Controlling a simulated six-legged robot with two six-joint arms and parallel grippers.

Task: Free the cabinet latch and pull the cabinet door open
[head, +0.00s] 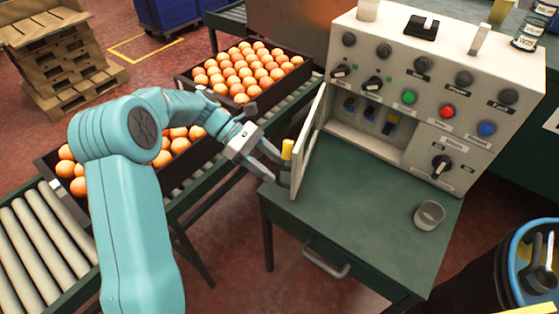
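The cabinet (415,95) is a cream control box on a green table, with knobs and coloured buttons on its front. Its door (309,140) stands swung out at the left side of a recess, seen nearly edge-on. The recess is exposed, with several small dark blue and yellow parts inside. A yellow-topped latch handle (287,149) is on the door's outer left face. My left gripper (274,168) is at the left of this handle, its two fingers apart and their tips close to it. Whether they touch it cannot be told. My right gripper is out of view.
Crates of oranges (245,105) sit on a roller conveyor (45,240) at left. A dark bin (490,280) with a blue rim stands at lower right.

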